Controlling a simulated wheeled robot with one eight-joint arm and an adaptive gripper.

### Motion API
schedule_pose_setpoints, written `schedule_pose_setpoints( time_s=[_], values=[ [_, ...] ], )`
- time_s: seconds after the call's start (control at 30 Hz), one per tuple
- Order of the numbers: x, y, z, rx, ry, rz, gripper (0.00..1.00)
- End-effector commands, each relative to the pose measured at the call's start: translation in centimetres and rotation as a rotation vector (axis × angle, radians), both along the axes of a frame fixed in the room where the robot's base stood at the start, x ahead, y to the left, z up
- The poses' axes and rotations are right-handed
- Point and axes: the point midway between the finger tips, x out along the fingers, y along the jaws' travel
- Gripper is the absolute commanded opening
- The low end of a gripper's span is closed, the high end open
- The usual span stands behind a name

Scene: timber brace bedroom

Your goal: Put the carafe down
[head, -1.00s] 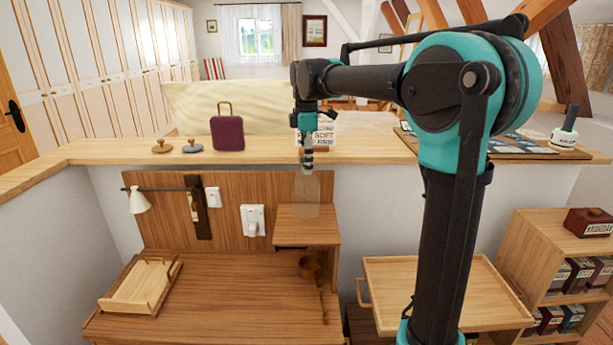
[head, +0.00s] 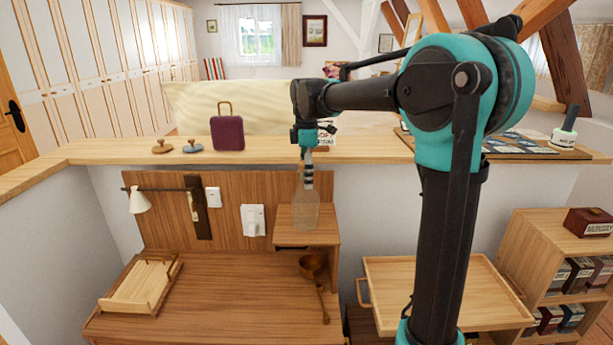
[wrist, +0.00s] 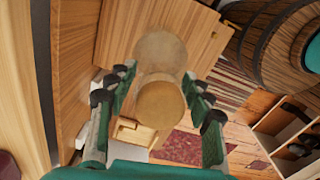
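The carafe (head: 307,208) is a pale, see-through vessel hanging upright below my gripper (head: 308,168) in the head view. In the wrist view, the carafe (wrist: 160,103) shows as round tan shapes between the two green-and-black fingers of my gripper (wrist: 158,85). The fingers are closed around its upper part. In the head view the carafe's lower end overlaps the small raised wooden shelf (head: 328,224) above the desk. I cannot tell whether its base touches the shelf.
A wooden ladle (head: 312,268) hangs or lies just below the shelf. The desk top (head: 220,290) is mostly clear, with a wooden tray (head: 140,287) at left. A purple case (head: 228,134) stands on the ledge behind. A lamp (head: 138,201) projects from the back panel.

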Motion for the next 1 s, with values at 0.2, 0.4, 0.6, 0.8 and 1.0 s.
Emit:
schedule_pose_setpoints(
  time_s=[0.2, 0.4, 0.6, 0.8, 1.0],
  values=[
    [0.0, 0.0, 0.0, 0.000, 0.000, 0.000, 0.62],
    [0.0, 0.0, 0.3, 0.000, 0.000, 0.000, 0.62],
    [-0.1, 0.0, 3.0, 0.000, 0.000, 0.000, 0.62],
    [0.0, 0.0, 7.2, 0.000, 0.000, 0.000, 0.62],
    [0.0, 0.0, 10.6, 0.000, 0.000, 0.000, 0.62]
  ],
)
